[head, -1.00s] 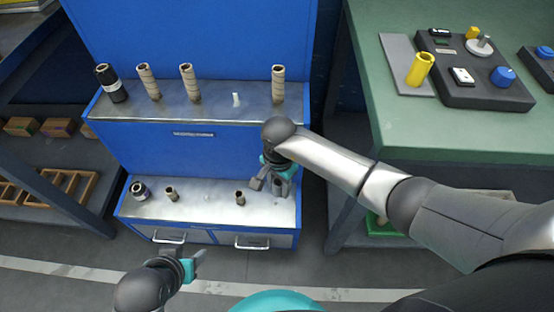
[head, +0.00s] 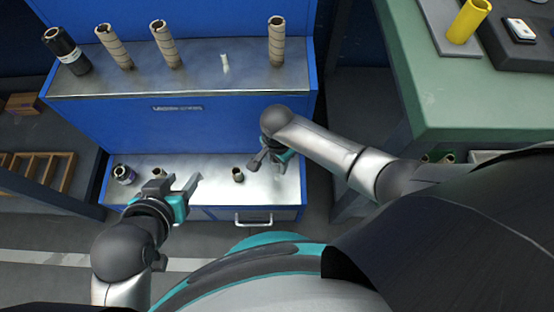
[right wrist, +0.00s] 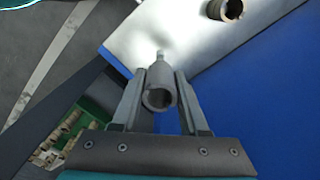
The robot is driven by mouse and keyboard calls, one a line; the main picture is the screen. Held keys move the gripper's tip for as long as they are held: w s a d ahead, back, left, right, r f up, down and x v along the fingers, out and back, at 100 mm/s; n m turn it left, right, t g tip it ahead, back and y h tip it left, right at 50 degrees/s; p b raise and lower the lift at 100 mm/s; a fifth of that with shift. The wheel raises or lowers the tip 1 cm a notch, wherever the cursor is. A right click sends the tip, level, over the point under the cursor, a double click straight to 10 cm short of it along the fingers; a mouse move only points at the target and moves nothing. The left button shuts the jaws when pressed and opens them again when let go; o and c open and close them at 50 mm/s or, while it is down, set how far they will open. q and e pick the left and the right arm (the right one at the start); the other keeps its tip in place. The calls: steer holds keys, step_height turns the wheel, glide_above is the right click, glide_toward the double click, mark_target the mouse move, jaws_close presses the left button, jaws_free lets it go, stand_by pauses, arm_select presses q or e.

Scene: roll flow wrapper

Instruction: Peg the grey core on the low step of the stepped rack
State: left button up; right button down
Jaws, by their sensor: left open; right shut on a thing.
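The grey core (right wrist: 158,92) is a short hollow tube, held between the fingers of my right gripper (right wrist: 160,100), which is shut on it. In the right wrist view its far end lines up with a pale peg (right wrist: 162,56) on the metal low step (head: 262,187). I cannot tell whether the core is around the peg or just above it. In the head view my right gripper (head: 269,161) is at the low step's right end, and the core is mostly hidden there. My left gripper (head: 177,185) is open and empty in front of the step's left part.
On the low step stand a short brown core (head: 238,174), another partly behind my left gripper (head: 160,173), and a dark-wrapped roll (head: 124,174). The upper step (head: 200,80) carries several tall cores and a bare white peg (head: 225,62). A green table (head: 450,100) is at right.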

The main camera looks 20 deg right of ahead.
mark_target(277, 175)
steer(key=shift+f+b, duration=0.35)
steer(key=shift+f, duration=0.15)
steer(key=shift+f+b, duration=0.5)
steer(key=shift+f, duration=0.05)
steer(key=shift+f+b, duration=0.5)
arm_select(q)
steer(key=w+d+r+t+h, duration=0.1)
steer(key=d+r+t+h, duration=0.1)
steer(key=d+t, duration=0.4)
steer(key=shift+w+r+t+h+b, duration=0.15)
steer(key=shift+w+t+h+b, duration=0.2)
steer(key=shift+h, duration=0.25)
arm_select(e)
steer(key=shift+f, duration=0.35)
arm_select(q)
steer(key=shift+d, duration=0.1)
steer(key=shift+f+b, duration=0.3)
steer(key=shift+b, duration=0.05)
arm_select(e)
steer(key=shift+f, duration=0.45)
steer(key=shift+f, duration=0.15)
steer(key=shift+f, duration=0.35)
arm_select(q)
steer(key=shift+f, duration=0.1)
arm_select(e)
steer(key=shift+f, duration=0.1)
